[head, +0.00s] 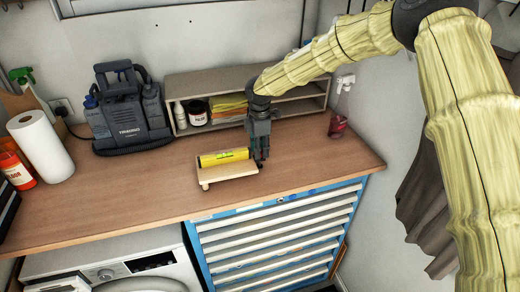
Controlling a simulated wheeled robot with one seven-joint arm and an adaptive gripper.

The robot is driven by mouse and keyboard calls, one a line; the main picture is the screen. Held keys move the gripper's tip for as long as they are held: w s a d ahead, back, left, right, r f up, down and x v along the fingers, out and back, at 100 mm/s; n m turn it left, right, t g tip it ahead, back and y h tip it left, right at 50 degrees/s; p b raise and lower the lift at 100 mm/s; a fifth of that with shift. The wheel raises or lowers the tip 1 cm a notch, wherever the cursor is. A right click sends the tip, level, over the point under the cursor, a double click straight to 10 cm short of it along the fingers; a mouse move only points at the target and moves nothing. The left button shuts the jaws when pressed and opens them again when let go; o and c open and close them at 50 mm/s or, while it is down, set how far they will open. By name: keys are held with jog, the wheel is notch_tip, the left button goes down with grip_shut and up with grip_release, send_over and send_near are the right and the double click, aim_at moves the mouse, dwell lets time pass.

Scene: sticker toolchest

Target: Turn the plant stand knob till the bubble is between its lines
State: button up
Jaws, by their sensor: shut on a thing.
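The plant stand (230,173) is a small pale wooden platform on short feet, standing on the wooden worktop near its front edge. A yellow spirit level (210,160) lies along the top of the stand. Its vial is a small greenish patch near the middle; the bubble and its lines are too small to make out. My gripper (261,162) points down at the right end of the stand and is shut on the knob there. The knob itself is hidden by the fingers.
Behind stands a low wooden shelf (222,83) with jars and folded cloths. A dark cleaning machine (128,115), paper towel roll (41,147) and red bottle (16,171) are at left. A red-based container (338,125) is at right. The worktop (120,185) left of the stand is clear.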

jog(key=shift+f+m+b, duration=0.2)
jog(key=shift+m+b, duration=0.4)
jog(key=shift+m, duration=0.4)
jog(key=shift+r+m+b, duration=0.15)
jog(key=shift+m+b, duration=0.2)
jog(key=shift+m, duration=0.65)
jog(key=o, duration=1)
notch_tip(320, 180, up, 12)
jog(key=shift+w, duration=0.1)
